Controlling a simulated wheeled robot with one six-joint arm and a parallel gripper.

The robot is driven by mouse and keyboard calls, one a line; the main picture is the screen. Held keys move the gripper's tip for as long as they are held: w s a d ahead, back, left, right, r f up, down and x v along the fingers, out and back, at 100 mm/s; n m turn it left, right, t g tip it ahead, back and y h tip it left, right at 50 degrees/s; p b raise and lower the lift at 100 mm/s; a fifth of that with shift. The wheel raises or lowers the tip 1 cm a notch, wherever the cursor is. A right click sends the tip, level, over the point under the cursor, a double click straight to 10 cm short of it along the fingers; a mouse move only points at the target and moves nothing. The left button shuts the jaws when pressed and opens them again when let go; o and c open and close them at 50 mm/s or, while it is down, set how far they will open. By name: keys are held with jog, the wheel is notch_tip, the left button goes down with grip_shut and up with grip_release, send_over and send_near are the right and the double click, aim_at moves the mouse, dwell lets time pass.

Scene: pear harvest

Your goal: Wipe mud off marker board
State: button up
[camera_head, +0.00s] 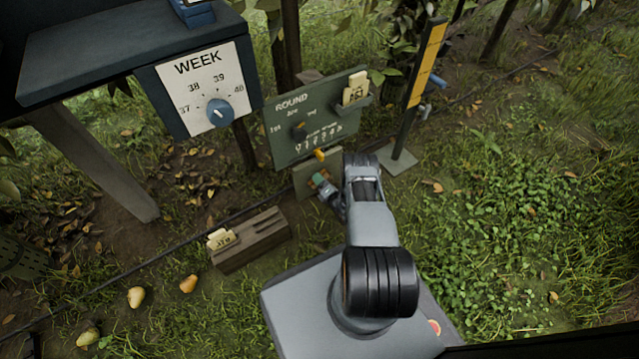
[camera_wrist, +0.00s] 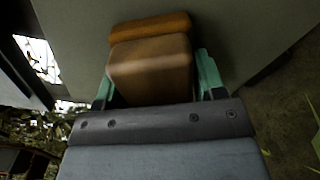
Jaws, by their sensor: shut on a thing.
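The green board marked ROUND (camera_head: 281,137) stands at the centre of the head view, with a smaller olive panel (camera_head: 302,182) low in front of it. My gripper (camera_head: 320,179) is low at this panel, its teal fingers partly hidden by my arm. In the wrist view my gripper (camera_wrist: 153,78) is shut on a brown block (camera_wrist: 150,68). An orange strip (camera_wrist: 150,27) lies along the block's far edge. The block is close to a plain grey-green surface (camera_wrist: 235,30); I cannot tell whether it touches. I cannot make out mud on the panel.
A WEEK dial board (camera_head: 200,85) hangs at upper left. A wooden block with a tag (camera_head: 255,243) sits on the ground left of my arm. A yellow-topped post (camera_head: 428,60) stands to the right. Pears (camera_head: 136,297) lie at lower left. Grass on the right is open.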

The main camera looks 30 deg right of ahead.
aim_at(310, 186)
jog(key=shift+w+d+b, duration=0.15)
jog(key=shift+d+b, duration=0.35)
jog(key=shift+d, duration=0.85)
jog(key=shift+w+d+b, duration=0.15)
jog(key=shift+d+b, duration=0.35)
jog(key=shift+d, duration=0.8)
jog(key=shift+w+d, duration=0.1)
jog(key=shift+d, duration=0.75)
jog(key=shift+a, duration=0.15)
jog(key=shift+a+r+p, duration=0.15)
jog(key=shift+a+p, duration=0.75)
jog(key=shift+a, duration=1.45)
jog(key=shift+s+a+p, duration=0.2)
jog(key=shift+a+p, duration=0.15)
jog(key=shift+a, duration=0.85)
jog(key=shift+s+a+p, duration=0.2)
jog(key=shift+a+p, duration=0.1)
jog(key=shift+a, duration=0.95)
jog(key=shift+s+a+p, duration=0.2)
jog(key=shift+a+p, duration=0.15)
jog(key=shift+a, duration=0.85)
jog(key=shift+s, duration=0.1)
